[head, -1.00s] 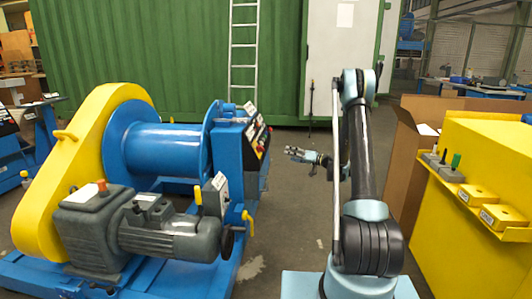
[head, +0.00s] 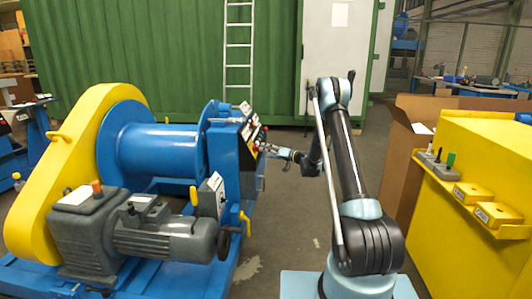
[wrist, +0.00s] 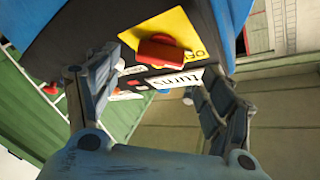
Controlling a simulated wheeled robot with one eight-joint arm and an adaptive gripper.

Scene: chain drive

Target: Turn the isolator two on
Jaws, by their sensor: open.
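In the wrist view a red rotary knob (wrist: 163,49) sits on a yellow plate (wrist: 196,33) with partly readable "OFF" lettering. The plate is on the dark panel of the blue winch. I cannot read a number that marks it as isolator two. My gripper (wrist: 157,72) is open, with one finger on each side below the knob, and nothing is between the fingers. In the head view my gripper (head: 275,150) is close to the right side of the winch's control panel (head: 250,132). Whether a finger touches the knob or panel cannot be told.
A white label (wrist: 174,82) is beside the plate. The blue winch (head: 160,150) with its yellow guard and grey motor (head: 165,240) fills the left. A yellow cabinet (head: 470,190) and a cardboard box (head: 405,150) stand right.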

